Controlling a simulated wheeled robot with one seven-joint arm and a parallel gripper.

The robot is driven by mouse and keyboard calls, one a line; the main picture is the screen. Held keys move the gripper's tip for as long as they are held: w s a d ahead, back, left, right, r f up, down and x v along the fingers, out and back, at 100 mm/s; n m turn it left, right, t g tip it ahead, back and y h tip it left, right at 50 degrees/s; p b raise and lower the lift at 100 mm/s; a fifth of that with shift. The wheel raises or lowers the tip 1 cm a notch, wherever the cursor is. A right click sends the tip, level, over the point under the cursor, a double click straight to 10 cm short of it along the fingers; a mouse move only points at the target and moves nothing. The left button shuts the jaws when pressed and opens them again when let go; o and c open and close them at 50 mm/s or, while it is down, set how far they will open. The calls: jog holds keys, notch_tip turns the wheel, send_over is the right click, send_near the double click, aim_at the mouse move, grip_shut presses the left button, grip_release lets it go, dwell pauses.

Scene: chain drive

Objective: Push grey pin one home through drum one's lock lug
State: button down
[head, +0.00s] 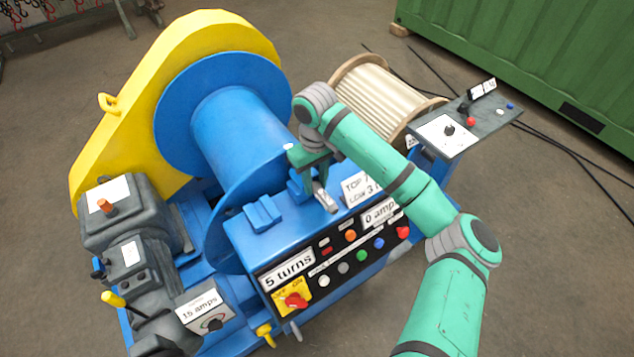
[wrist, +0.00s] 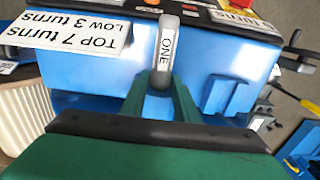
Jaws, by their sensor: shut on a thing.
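Grey pin one (wrist: 167,45), with "ONE" on its side, is between the fingers of my gripper (wrist: 161,92) in the wrist view. In the head view my gripper (head: 318,187) is over the top of the blue cabinet, and the pin (head: 326,199) shows as a small grey bar below it. The large blue drum (head: 235,120) stands to the left of my gripper. A small blue bracket (head: 297,186) is just left of the gripper, partly covered by it; I cannot tell if it is the lock lug or if the pin is in it.
A blue block (head: 262,214) sits on the blue cabinet (head: 285,241), with a row of buttons in front. Signs (head: 358,187) stand close to the gripper's right. A cream drum (head: 375,92) lies behind my arm, and a yellow guard (head: 180,60) covers the drum's far side.

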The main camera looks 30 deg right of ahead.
aim_at(315, 182)
jog(key=shift+w, duration=0.1)
jog(key=c, duration=1.3)
grip_release()
jog(key=shift+a, duration=0.1)
jog(key=r, duration=1.1)
jog(key=shift+d, duration=0.2)
jog(key=shift+a+f, duration=0.1)
